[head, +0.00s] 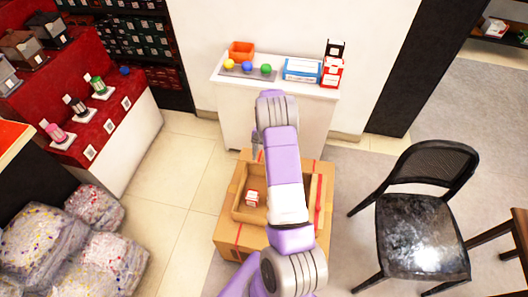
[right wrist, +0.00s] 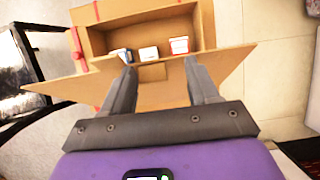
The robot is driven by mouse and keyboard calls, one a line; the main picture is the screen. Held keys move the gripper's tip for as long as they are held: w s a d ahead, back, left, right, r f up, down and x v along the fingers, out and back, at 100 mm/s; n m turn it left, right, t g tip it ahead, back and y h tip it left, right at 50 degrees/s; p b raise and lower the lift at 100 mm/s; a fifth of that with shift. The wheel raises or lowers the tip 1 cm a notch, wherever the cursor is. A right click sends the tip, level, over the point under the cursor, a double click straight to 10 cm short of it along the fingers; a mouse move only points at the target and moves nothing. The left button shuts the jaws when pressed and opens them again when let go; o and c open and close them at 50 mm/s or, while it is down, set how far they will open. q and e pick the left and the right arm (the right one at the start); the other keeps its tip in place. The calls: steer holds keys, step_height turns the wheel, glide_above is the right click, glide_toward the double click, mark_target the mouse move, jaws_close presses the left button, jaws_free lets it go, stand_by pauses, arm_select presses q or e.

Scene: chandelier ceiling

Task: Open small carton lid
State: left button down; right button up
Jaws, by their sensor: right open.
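A brown cardboard carton (head: 236,217) stands on the floor in front of the white counter, partly hidden by my right arm. In the right wrist view the carton (right wrist: 208,25) is open toward me, with a wide flap (right wrist: 225,64) folded out along its near edge. Small boxes sit inside, including a red-and-white box (right wrist: 179,45) and a white box (right wrist: 149,53). My right gripper (right wrist: 160,69) is open, its fingers apart over the flap and nothing visible between them. I cannot tell whether they touch it. My left gripper is out of view.
The white counter (head: 232,113) behind holds an orange bin (head: 241,50), coloured balls and boxes. A black chair (head: 420,232) stands to the right. Wrapped bags (head: 40,245) and a red display shelf (head: 105,130) are on the left. Tiled floor (head: 185,195) is clear between them and the carton.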

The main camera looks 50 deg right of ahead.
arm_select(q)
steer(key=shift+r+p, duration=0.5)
arm_select(e)
steer(key=w+d+r, duration=0.3)
steer(key=d+r, duration=0.1)
steer(key=d, duration=0.2)
steer(key=shift+d+r, duration=0.3)
steer(key=shift+d, duration=0.05)
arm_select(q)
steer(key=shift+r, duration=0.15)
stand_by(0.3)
